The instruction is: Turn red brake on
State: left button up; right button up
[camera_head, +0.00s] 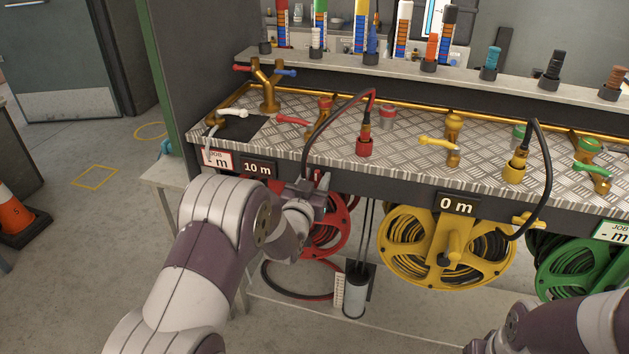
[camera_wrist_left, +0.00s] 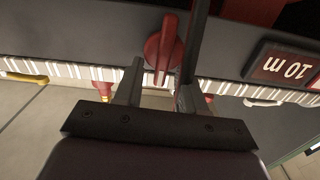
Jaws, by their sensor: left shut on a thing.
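The red brake, a red knob with a raised grip (camera_wrist_left: 163,48), is on the dark front panel in the left wrist view, upside down there. My left gripper (camera_head: 314,184) is at the front panel above the red reel, shut on the red brake, with one finger on each side of its grip. The red hose reel (camera_head: 333,228) hangs below, partly behind my arm. Of my right arm only a link shows at the bottom right; its gripper is not in view.
A "10 m" display (camera_head: 258,168) is left of the gripper. A yellow reel (camera_head: 447,249) and a green reel (camera_head: 578,265) hang to the right. A black hose loop hangs by the yellow reel. A red fitting (camera_head: 364,146) with a hose stands on the metal counter above.

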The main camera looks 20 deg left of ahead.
pick_arm(q)
jog(key=shift+f, duration=0.15)
jog(key=shift+d+f+m+b, duration=0.4)
jog(key=shift+m+b, duration=0.8)
jog(key=shift+m, duration=1.65)
jog(key=shift+d+f+m+b, duration=0.35)
jog(key=shift+m+b, duration=0.8)
jog(key=shift+m, duration=1.75)
jog(key=shift+d+f+m+b, duration=0.35)
jog(key=shift+m+b, duration=0.85)
jog(key=shift+m, duration=1.65)
jog(key=o, duration=1)
jog(key=shift+a, duration=0.1)
jog(key=shift+s, duration=0.15)
jog(key=s+p, duration=0.1)
jog(key=s, duration=1.1)
jog(key=shift+s+a+p, duration=0.2)
jog(key=shift+s+p, duration=0.05)
jog(key=shift+p, duration=0.05)
